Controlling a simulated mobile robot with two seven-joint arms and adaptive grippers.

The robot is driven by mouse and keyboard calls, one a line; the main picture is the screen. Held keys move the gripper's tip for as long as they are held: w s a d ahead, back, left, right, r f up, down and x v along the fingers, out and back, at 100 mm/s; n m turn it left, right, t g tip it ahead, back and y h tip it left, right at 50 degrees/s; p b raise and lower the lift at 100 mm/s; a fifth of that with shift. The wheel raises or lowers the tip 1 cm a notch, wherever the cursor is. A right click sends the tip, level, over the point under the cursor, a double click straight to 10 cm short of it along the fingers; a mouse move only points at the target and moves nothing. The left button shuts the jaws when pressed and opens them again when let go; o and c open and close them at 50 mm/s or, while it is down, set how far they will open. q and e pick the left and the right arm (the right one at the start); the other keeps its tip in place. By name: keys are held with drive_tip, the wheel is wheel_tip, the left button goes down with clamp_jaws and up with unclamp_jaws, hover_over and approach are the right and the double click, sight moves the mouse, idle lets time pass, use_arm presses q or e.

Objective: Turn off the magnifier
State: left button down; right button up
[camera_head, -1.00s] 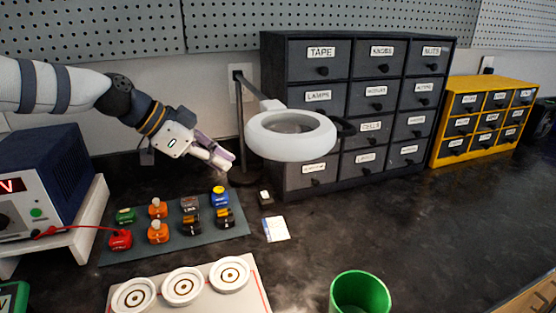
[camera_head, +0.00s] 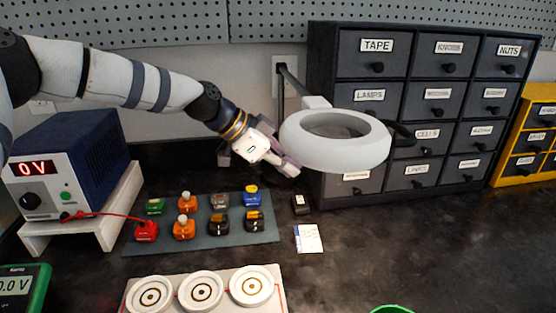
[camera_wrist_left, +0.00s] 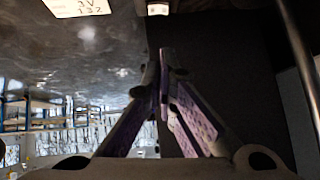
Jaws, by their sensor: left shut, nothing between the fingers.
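The magnifier (camera_head: 336,158) is a white ring lamp with a lens, held out on an arm from a post by the wall. I cannot tell whether its ring is lit. A small black box with a white top (camera_head: 300,203), perhaps its switch, stands on the bench below; it also shows at the top of the left wrist view (camera_wrist_left: 157,8). My left gripper (camera_head: 293,170) is shut and empty, pointing down to the right, above the box in the head view and left of the ring. Its closed fingertips also show in the left wrist view (camera_wrist_left: 160,78). My right gripper is not in view.
A dark drawer cabinet (camera_head: 365,53) stands behind the magnifier. A printed card (camera_head: 308,238) lies in front of the box. A mat (camera_head: 160,241) with several coloured parts and a power supply (camera_head: 75,160) are to the left.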

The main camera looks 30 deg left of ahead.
use_arm(q)
hover_over(295, 201)
drive_tip(key=f, duration=0.4)
drive_tip(key=shift+s+d+f+b, duration=0.25)
drive_tip(key=shift+d+f+b, duration=0.05)
drive_tip(key=shift+w+a+f, duration=0.1)
drive_tip(key=shift+f, duration=0.6)
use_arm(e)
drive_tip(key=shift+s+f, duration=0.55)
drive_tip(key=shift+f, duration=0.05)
use_arm(q)
drive_tip(key=shift+w+a+f+b, duration=0.1)
drive_tip(key=shift+f+b, duration=0.1)
drive_tip(key=shift+f, duration=0.15)
drive_tip(key=shift+w+a+f+b, duration=0.1)
drive_tip(key=shift+f+b, duration=0.05)
drive_tip(key=shift+f, duration=0.2)
drive_tip(key=shift+r, duration=0.2)
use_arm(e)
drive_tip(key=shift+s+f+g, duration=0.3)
